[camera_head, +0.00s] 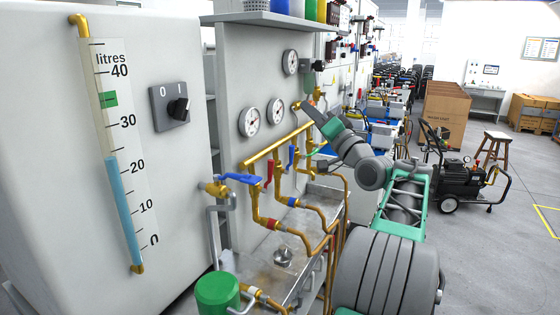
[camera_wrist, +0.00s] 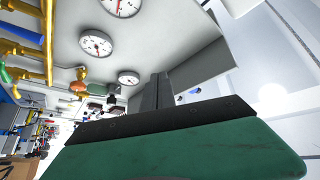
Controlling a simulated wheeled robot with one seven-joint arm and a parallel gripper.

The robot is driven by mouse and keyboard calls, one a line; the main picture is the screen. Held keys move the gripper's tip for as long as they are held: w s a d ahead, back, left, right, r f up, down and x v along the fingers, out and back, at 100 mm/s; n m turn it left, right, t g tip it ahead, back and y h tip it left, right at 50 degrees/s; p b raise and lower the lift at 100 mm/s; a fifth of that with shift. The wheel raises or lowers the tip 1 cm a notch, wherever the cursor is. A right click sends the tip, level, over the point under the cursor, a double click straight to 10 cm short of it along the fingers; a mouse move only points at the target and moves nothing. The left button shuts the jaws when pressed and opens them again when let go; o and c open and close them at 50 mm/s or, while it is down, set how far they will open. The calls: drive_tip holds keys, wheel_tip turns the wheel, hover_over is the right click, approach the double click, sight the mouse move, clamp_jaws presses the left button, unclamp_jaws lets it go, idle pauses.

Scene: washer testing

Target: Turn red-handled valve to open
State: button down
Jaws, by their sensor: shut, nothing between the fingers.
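The red valve handle (camera_head: 269,170) is in the head view, on a brass branch hanging below the sloping brass manifold pipe (camera_head: 270,148). The handle stands about upright, along its branch. My gripper (camera_head: 308,111) is at the upper right of it, near the far end of the manifold and apart from the red handle. In the wrist view the dark fingers (camera_wrist: 157,88) are together with nothing between them. I cannot clearly make out the red handle in the wrist view.
Blue handles (camera_head: 240,179) and (camera_head: 291,157) flank the red one. Pressure gauges (camera_head: 249,122) are on the panel above the manifold. A metal sink tray (camera_head: 262,262) and a green container (camera_head: 217,292) lie below. Open floor (camera_head: 487,225) is at the right.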

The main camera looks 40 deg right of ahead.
sight(269, 176)
wheel_tip(269, 176, down, 20)
drive_tip(key=w+d+m+g, duration=0.1)
drive_tip(key=m+g, duration=0.4)
drive_tip(key=m, duration=0.6)
drive_tip(key=w+a+p, duration=0.2)
drive_tip(key=w+p, duration=0.1)
drive_tip(key=w, duration=0.6)
drive_tip(key=shift+w+a+f+h, duration=0.15)
drive_tip(key=shift+a+h, duration=0.15)
drive_tip(key=shift+a, duration=0.05)
